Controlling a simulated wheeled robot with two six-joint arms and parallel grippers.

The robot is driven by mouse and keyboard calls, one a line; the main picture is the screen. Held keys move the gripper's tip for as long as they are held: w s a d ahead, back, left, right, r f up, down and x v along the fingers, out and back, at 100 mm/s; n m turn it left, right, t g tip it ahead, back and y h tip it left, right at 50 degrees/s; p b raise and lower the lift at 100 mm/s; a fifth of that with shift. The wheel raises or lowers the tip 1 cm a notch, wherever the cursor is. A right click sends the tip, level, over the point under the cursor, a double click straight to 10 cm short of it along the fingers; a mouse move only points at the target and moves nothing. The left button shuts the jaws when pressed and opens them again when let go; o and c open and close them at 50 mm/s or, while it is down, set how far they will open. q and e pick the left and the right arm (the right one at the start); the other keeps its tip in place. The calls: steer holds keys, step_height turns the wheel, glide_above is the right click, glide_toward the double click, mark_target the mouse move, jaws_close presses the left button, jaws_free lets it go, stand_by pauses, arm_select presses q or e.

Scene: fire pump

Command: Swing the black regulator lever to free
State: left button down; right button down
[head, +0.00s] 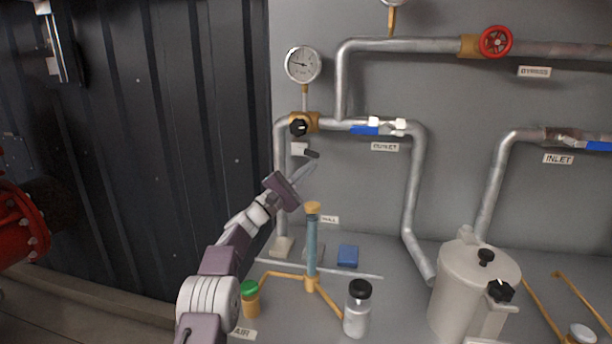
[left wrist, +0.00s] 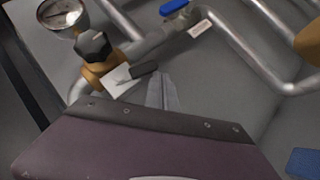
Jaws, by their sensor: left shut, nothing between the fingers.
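The regulator is a brass body (head: 313,121) with a black knob (head: 298,127) on its front, on the pipe below a round gauge. In the left wrist view the knob (left wrist: 93,46) is many-sided. Just below it is a small black grip (head: 311,154), which looks like the lever's end, beside a white plate (head: 298,149). In the left wrist view the black grip (left wrist: 144,69) lies over the edge of the white plate (left wrist: 116,82). My left gripper (head: 309,168) is shut and empty, its tips just below the grip; I cannot tell if they touch. My right gripper is out of view.
A gauge (head: 303,64) sits above the regulator. A blue-handled valve (head: 372,130) is to its right. Below my gripper stands a blue column (head: 312,245) with an orange top. A bottle (head: 357,308) and a grey pot (head: 470,290) stand to the right.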

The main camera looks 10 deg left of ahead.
arm_select(q)
steer(key=s+a+f+b, duration=0.3)
steer(key=s+f+b, duration=0.4)
steer(key=f, duration=0.3)
steer(key=shift+f, duration=0.35)
